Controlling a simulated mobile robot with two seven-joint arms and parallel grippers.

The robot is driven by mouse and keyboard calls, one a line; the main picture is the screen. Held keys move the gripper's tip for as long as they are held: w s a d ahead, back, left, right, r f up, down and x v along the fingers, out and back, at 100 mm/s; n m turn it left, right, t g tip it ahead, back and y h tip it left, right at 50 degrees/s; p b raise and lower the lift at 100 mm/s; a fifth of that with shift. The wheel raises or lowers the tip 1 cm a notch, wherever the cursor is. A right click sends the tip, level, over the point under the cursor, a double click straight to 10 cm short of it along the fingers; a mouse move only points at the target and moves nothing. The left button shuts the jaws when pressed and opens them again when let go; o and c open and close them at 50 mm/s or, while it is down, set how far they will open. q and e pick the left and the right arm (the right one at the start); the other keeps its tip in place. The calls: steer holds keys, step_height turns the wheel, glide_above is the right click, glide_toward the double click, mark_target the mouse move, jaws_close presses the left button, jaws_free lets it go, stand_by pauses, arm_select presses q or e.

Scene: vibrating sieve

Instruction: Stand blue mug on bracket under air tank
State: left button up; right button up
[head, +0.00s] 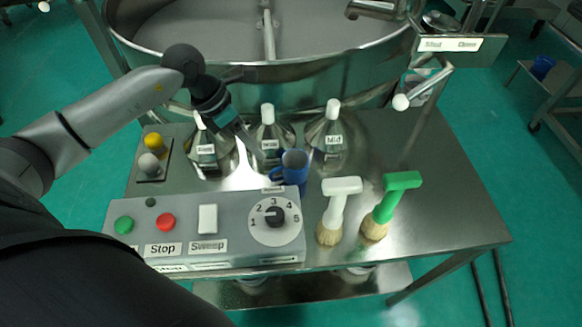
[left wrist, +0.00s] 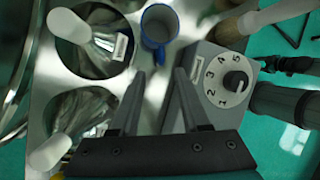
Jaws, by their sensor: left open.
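The blue mug (head: 293,168) stands upright on the steel table, behind the control box and in front of the metal funnels. It also shows in the left wrist view (left wrist: 158,42), just beyond the fingertips. My left gripper (head: 246,137) is open and empty, reaching down from the left behind the mug. In the left wrist view the gap between its fingers (left wrist: 158,75) points toward the mug, with no contact visible. I cannot make out the air tank or its bracket in either view. My right gripper is not in view.
The control box (head: 180,212) with buttons and a dial fills the table's front left. Several labelled metal funnels (head: 328,145) stand behind the mug. White (head: 339,205) and green (head: 393,205) brushes stand to its right. The sieve (head: 270,75) rises behind. The table's right side is clear.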

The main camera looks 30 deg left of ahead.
mark_target(275, 170)
arm_select(q)
steer(key=shift+p+x, duration=0.5)
steer(key=shift+x, duration=4.7)
steer(key=shift+d+r, duration=0.15)
jaws_close()
steer(key=shift+s, duration=0.1)
